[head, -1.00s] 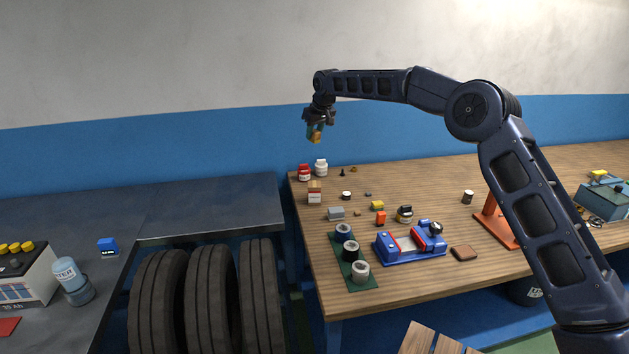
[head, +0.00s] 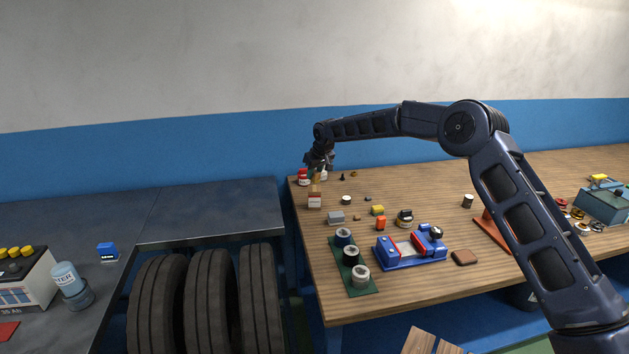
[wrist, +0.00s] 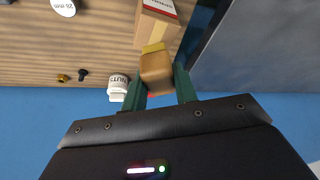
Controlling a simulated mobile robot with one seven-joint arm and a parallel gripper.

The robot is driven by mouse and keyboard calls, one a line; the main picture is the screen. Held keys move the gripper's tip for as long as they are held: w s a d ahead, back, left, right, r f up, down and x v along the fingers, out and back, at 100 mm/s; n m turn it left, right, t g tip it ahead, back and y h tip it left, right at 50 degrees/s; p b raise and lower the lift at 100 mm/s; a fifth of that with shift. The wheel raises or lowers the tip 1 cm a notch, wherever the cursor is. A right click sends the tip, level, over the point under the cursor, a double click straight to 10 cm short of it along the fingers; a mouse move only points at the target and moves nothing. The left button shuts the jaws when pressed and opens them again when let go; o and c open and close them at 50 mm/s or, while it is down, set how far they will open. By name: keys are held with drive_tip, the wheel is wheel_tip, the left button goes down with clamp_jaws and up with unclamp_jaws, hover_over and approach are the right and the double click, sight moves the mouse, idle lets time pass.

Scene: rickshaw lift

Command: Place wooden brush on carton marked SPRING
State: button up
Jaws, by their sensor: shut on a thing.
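My gripper (head: 317,168) is shut on the wooden brush (wrist: 156,72), which is a tan block with a yellow end. The brush hangs below the fingers in the head view (head: 315,186). The carton (head: 315,201), white and tan with a red band, stands on the table's left side, right below the brush. In the wrist view the carton (wrist: 156,30) lies just beyond the brush's yellow end, and its lettering is too small to read surely. I cannot tell whether brush and carton touch.
A red-capped jar (head: 303,178) and a white jar (head: 323,174), partly hidden by my gripper, stand close behind the carton. The wooden table's (head: 300,215) left edge is close to the carton.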

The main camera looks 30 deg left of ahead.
sight(314, 179)
drive_tip(key=shift+f, duration=1.6)
drive_tip(key=shift+f, duration=0.15)
drive_tip(key=o, duration=1)
drive_tip(key=shift+c, duration=0.2)
drive_tip(key=v, duration=1.2)
drive_tip(key=shift+d, duration=0.1)
